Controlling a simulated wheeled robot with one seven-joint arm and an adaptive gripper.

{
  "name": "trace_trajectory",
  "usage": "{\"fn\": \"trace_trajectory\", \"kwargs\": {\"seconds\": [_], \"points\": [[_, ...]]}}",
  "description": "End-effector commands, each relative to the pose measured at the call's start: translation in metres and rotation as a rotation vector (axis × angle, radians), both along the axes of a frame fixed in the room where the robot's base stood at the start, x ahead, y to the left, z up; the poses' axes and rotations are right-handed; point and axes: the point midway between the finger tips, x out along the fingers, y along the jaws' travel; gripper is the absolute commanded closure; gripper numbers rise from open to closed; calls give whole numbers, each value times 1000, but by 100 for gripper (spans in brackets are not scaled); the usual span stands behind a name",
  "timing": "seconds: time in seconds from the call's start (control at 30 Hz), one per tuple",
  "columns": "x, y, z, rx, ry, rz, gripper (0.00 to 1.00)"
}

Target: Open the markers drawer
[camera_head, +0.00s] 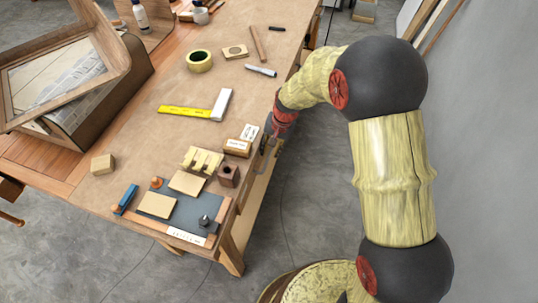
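The workbench (150,105) has a brown top, and its right side faces my arm. My gripper (268,143) is small and partly hidden at the bench's right edge, beside a small box with a white label (237,147). Its dark fingers point down along the bench side; whether they are open, or touch anything, I cannot tell. The markers drawer cannot be made out: the bench side is seen steeply from above and my arm's end covers part of it. A light wooden strip (252,195) shows below the edge there.
A large wooden frame (60,60) stands at the left. A grey wall is at the right.

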Motion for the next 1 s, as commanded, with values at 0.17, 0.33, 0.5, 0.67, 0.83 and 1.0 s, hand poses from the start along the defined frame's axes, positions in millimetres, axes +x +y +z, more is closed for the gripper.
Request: {"fn": "trace_trajectory", "kwargs": {"seconds": [0.17,0.33,0.5,0.67,0.83,1.0], "points": [[1,5,-27,-1,1,1,73],[2,6,-32,0,-1,0,73],[2,6,-32,0,-1,0,73],[2,6,-32,0,-1,0,82],[2,6,-32,0,-1,0,92],[2,6,-32,0,0,0,100]]}}
